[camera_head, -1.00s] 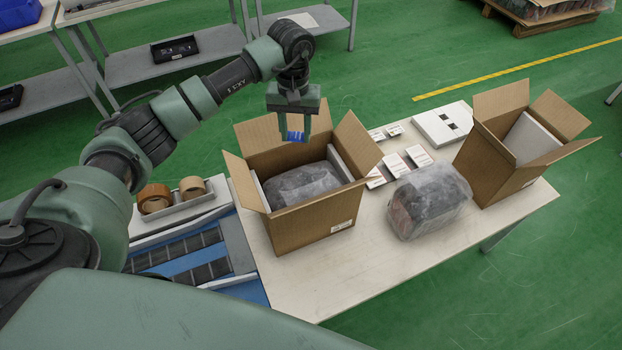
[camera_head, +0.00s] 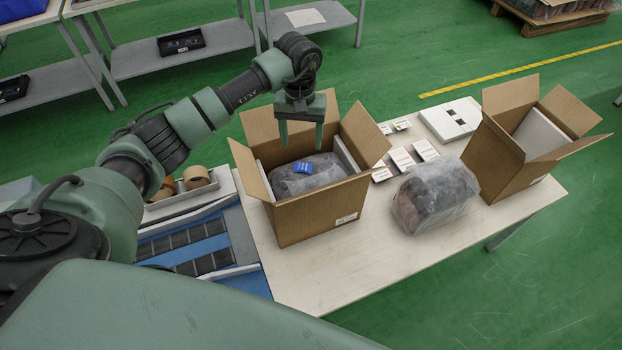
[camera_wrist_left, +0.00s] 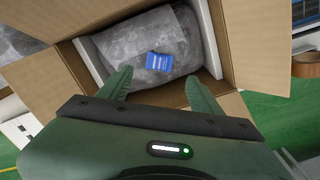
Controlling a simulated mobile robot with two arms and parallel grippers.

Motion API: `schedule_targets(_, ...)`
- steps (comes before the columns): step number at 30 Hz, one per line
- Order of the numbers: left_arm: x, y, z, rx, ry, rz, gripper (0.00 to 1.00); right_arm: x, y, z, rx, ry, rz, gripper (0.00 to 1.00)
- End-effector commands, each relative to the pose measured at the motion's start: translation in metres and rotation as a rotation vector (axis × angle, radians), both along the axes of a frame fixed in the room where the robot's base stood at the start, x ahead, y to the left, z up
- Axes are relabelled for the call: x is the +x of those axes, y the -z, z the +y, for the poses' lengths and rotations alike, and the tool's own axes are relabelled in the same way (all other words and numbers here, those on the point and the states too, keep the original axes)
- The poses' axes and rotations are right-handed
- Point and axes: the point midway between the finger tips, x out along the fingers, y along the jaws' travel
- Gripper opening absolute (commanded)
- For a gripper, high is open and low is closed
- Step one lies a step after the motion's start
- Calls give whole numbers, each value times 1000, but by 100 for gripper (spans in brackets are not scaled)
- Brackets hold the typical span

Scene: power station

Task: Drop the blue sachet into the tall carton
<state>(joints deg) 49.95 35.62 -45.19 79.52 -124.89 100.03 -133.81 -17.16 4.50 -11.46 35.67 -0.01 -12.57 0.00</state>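The blue sachet (camera_head: 303,168) lies on top of the grey plastic-wrapped bundle (camera_head: 290,184) inside the open carton (camera_head: 318,215) at the middle of the table. In the left wrist view the sachet (camera_wrist_left: 160,61) rests on the wrapped bundle (camera_wrist_left: 180,30), beyond my fingertips. My left gripper (camera_head: 302,148) is above this carton with its fingers apart and nothing between them; it also shows in the left wrist view (camera_wrist_left: 157,84). Another open carton (camera_head: 510,150), narrower-looking, stands at the right end of the table with a grey foam panel inside. My right gripper is not in view.
A plastic-wrapped bundle (camera_head: 433,195) lies on the table (camera_head: 345,275) between the cartons. Small white boxes (camera_head: 402,159) and a white flat box (camera_head: 452,120) lie behind it. Tape rolls (camera_head: 196,177) sit in a tray at left. The front of the table is clear.

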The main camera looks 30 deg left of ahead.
Motion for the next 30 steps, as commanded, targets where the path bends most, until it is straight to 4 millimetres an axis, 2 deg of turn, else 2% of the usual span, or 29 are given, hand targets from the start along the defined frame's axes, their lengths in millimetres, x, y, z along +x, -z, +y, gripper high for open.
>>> schedule_targets(3, 0, 0, 0, 0, 0, 0, 64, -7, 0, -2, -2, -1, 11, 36)
schedule_targets(10, 1, -6, 1, 1, 0, -4, 64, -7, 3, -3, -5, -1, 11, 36)
schedule_targets(21, 1, -63, 1, 1, 0, -4, 64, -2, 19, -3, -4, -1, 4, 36)
schedule_targets(25, 0, -75, 0, 1, 0, -2, 64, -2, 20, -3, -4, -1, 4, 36)
schedule_targets(30, 0, -78, 0, 1, 0, 1, 64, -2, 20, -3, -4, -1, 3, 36)
